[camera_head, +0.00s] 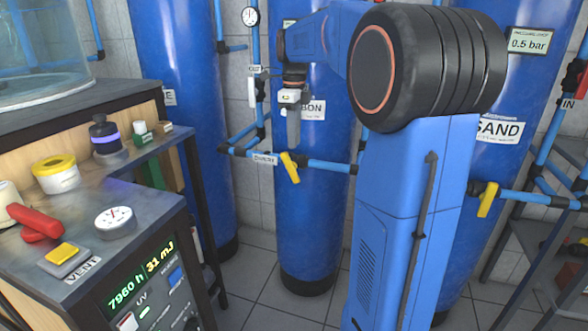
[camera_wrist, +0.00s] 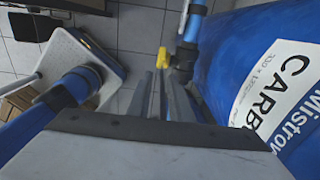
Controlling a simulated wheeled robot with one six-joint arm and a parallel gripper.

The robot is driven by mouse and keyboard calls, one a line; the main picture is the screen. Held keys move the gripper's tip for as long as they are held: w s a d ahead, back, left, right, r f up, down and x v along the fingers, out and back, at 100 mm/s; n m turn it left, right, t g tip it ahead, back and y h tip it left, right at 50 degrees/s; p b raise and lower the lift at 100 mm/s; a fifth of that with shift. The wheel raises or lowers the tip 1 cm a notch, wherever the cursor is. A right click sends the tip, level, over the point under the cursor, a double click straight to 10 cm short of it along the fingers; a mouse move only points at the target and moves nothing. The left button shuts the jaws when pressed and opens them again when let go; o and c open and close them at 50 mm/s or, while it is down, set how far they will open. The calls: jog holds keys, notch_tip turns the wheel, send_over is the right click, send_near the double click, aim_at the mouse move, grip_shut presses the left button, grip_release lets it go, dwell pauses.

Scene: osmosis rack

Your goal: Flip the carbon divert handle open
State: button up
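The yellow handle (camera_head: 290,167) sits on the blue pipe in front of the tank whose label ends in "BON", just right of a small pipe label (camera_head: 265,159). It is tilted across the pipe. In the wrist view the yellow valve part (camera_wrist: 163,58) shows just beyond my fingertips, next to the blue pipe.
The carbon tank (camera_head: 313,230) stands close behind the pipe; its label (camera_wrist: 278,88) is near my gripper at right in the wrist view. Another yellow handle (camera_head: 488,199) is on the sand tank's pipe. A bench (camera_head: 150,235) with gauge and panel stands left.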

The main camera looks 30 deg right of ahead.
aim_at(294, 168)
notch_tip(294, 168, down, 11)
jog(key=shift+r, duration=0.1)
dwell(0.3)
jog(key=shift+c, duration=0.4)
grip_shut()
